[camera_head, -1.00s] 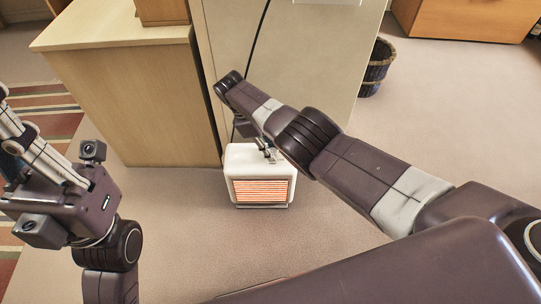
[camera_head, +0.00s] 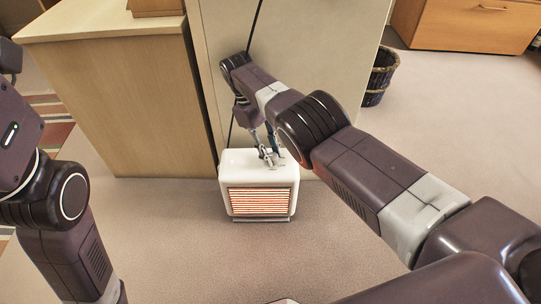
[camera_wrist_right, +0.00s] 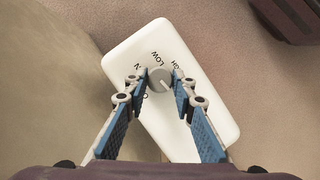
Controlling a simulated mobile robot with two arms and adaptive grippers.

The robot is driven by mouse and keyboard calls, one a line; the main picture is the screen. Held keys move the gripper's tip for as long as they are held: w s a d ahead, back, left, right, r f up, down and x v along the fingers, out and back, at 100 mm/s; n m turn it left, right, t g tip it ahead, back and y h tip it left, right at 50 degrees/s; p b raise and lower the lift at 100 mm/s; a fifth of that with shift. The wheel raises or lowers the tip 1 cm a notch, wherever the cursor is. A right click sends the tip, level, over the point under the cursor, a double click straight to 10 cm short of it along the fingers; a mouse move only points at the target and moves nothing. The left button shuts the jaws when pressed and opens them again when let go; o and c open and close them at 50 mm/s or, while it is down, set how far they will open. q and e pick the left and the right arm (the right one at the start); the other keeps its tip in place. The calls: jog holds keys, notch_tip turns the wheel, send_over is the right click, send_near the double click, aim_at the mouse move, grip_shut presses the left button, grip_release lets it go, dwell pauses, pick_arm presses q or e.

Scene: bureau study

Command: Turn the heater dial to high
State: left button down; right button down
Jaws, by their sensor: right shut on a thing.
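The white heater (camera_head: 232,165) stands on the floor in front of a pale panel, its front grille glowing orange. In the right wrist view its white top (camera_wrist_right: 130,48) carries a round grey dial (camera_wrist_right: 160,82). "LOW" is printed beside the dial; a label ending in "GH" is partly hidden by the right finger. Other letters on the left are partly covered. My right gripper (camera_head: 268,157) reaches down to the heater's top and is shut on the dial, one fingertip on each side. My left arm (camera_head: 68,195) is at the left edge; its gripper is out of view.
A wooden cabinet (camera_head: 150,110) stands left of the heater, close to it. A dark cable (camera_head: 254,35) runs down the pale panel (camera_head: 320,60) behind. A woven basket (camera_head: 380,75) and a wooden drawer unit (camera_head: 465,25) are at the upper right. The floor in front is clear.

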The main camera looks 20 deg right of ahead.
jog(key=shift+s+d, duration=0.1)
dwell(0.3)
jog(key=c, duration=1.6)
grip_release()
